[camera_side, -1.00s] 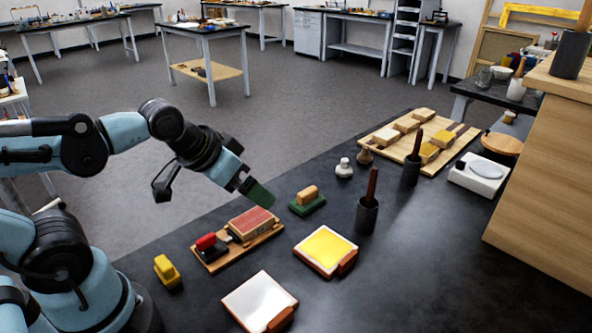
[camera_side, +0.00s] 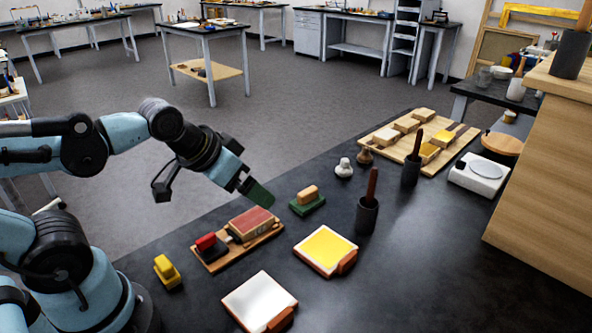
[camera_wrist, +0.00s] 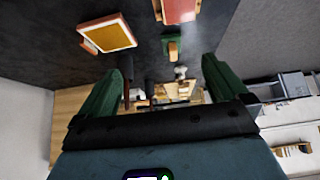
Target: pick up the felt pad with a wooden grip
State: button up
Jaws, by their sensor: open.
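The felt pad with a wooden grip (camera_side: 307,203) is a green block with a tan wooden handle on top. It sits flat on the dark table, right of my gripper (camera_side: 257,191) in the side view. In the wrist view the pad (camera_wrist: 172,48) appears beyond and between the two green fingers of my gripper (camera_wrist: 160,82). The fingers are apart with nothing between them. My gripper is above the table, to the left of the pad and apart from it.
A wooden tray (camera_side: 213,265) with a red-topped block (camera_side: 251,222) and a red-and-black piece lies below my gripper. A yellow pad (camera_side: 326,248), white pad (camera_side: 258,300), yellow block (camera_side: 167,271) and dark cup with a stick (camera_side: 367,215) stand nearby. The board (camera_side: 385,145) holds several blocks.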

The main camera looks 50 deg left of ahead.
dwell(0.7)
jog(key=w+a+r+m+g, duration=0.1)
jog(key=w+r+m+g, duration=0.3)
jog(key=w+m, duration=0.65)
jog(key=m+g, duration=0.3)
jog(key=m, duration=0.5)
send_near(308, 190)
notch_tip(308, 190, down, 10)
jog(key=shift+f, duration=0.25)
jog(key=shift+c, duration=0.3)
jog(key=c, duration=0.8)
